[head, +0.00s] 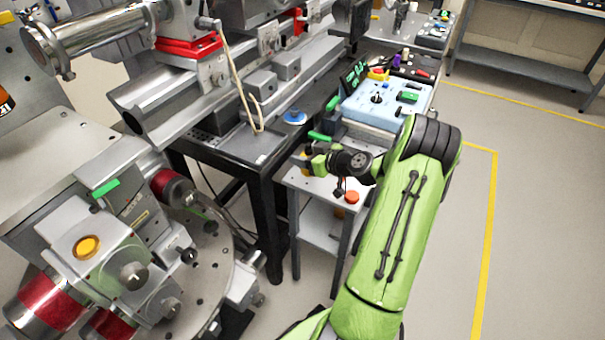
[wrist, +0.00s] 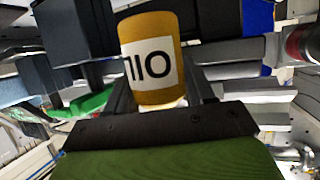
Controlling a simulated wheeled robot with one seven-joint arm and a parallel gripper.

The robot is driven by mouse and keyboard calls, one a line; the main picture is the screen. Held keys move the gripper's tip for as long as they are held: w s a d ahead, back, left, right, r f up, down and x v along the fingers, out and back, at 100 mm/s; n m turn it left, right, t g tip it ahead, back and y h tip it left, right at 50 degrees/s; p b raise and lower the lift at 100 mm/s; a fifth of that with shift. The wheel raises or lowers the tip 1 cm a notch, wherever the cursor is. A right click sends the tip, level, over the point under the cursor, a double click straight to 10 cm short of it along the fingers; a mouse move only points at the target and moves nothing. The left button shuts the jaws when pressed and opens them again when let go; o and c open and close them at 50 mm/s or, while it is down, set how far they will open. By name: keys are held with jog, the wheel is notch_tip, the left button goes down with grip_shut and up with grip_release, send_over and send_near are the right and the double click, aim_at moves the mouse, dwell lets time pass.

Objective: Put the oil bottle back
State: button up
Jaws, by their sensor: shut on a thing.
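The oil bottle (wrist: 152,82) is a yellow-amber cylinder with a white label reading OIL, which appears upside down in the wrist view. My gripper (wrist: 163,95) is shut on it, with one dark finger on each side. In the head view my gripper (head: 316,160) is over the left part of a small grey cart, beside the dark bench. The bottle is mostly hidden by my gripper there. Whether it touches the cart top cannot be told.
The small cart (head: 325,187) carries an orange round piece (head: 352,197). Behind it are a light-blue case (head: 375,112) with small parts and a blue-and-white disc (head: 294,117) on the bench. Beamline equipment crowds the left. The floor at right is clear.

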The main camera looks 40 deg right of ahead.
notch_tip(320, 180, down, 5)
jog(key=shift+w+r+b, duration=0.1)
jog(key=shift+r+b, duration=0.05)
jog(key=shift+b, duration=0.45)
jog(key=o, duration=0.9)
jog(key=shift+a, duration=0.1)
jog(key=shift+r, duration=0.1)
jog(key=a+p+v, duration=0.1)
jog(key=p+v, duration=0.1)
jog(key=v, duration=1)
jog(key=w+a+r+n+g+y, duration=0.1)
jog(key=a+r+n+g, duration=0.2)
jog(key=a, duration=0.6)
jog(key=w+a+r+g+y, duration=0.15)
jog(key=a+r+g, duration=0.3)
jog(key=a, duration=0.55)
jog(key=s+a+r+m+h, duration=0.1)
jog(key=s+a+r, duration=0.1)
jog(key=s, duration=0.3)
jog(key=s+a+r+m+h, duration=0.1)
jog(key=s+a+r, duration=0.2)
jog(key=s+a, duration=0.2)
jog(key=s+a+r+m+h, duration=0.1)
jog(key=s+a+r, duration=0.2)
jog(key=s, duration=0.4)
jog(key=shift+s+a+r+m+g+h, duration=0.25)
jog(key=shift+a+m+h, duration=0.15)
jog(key=shift+a, duration=0.2)
